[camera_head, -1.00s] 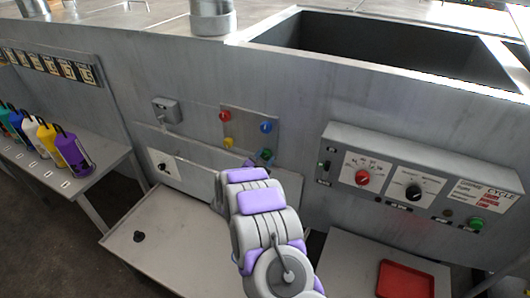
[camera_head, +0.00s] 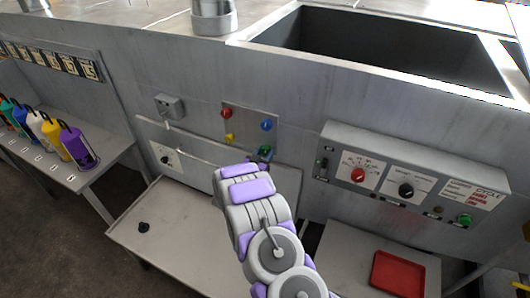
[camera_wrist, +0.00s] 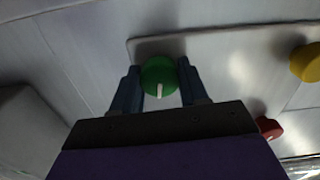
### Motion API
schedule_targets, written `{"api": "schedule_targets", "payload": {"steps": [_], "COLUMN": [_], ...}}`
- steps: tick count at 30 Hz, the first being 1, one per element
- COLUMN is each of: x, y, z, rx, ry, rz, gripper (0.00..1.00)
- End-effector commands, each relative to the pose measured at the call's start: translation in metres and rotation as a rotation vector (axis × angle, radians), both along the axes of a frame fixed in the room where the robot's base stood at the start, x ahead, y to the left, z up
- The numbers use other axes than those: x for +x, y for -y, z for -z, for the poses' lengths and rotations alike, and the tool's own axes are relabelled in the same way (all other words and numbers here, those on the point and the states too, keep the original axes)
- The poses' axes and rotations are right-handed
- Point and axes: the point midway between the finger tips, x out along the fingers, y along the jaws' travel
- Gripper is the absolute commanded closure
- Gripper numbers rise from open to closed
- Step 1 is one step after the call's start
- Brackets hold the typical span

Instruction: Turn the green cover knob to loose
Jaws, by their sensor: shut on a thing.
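The green cover knob (camera_wrist: 159,76) is a round knob with a white pointer mark on the cover plate (camera_wrist: 230,55). In the wrist view my gripper (camera_wrist: 159,82) has its two dark fingers on either side of the knob, shut on it. The white mark points toward the gripper's palm. In the head view the green knob (camera_head: 265,151) shows small at the plate's lower right, partly hidden by my arm and gripper.
Red (camera_head: 226,114), yellow (camera_head: 229,139) and blue (camera_head: 267,125) knobs share the plate. A control box (camera_head: 420,165) with dials stands to the right. Below are a grey table (camera_head: 180,235) and a red tray (camera_head: 398,272). Several bottles stand at the left.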

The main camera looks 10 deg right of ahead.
Motion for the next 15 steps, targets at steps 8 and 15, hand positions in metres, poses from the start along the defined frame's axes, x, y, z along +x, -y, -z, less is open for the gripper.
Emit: {"api": "schedule_targets", "payload": {"steps": [8, 15], "x": [-0.0018, -0.0016], "y": [-0.0006, -0.0006], "z": [0.0058, 0.0055], "rx": [-0.006, -0.005], "ry": [-0.017, -0.016], "rz": [-0.002, -0.002], "gripper": [0.87, 0.5]}}
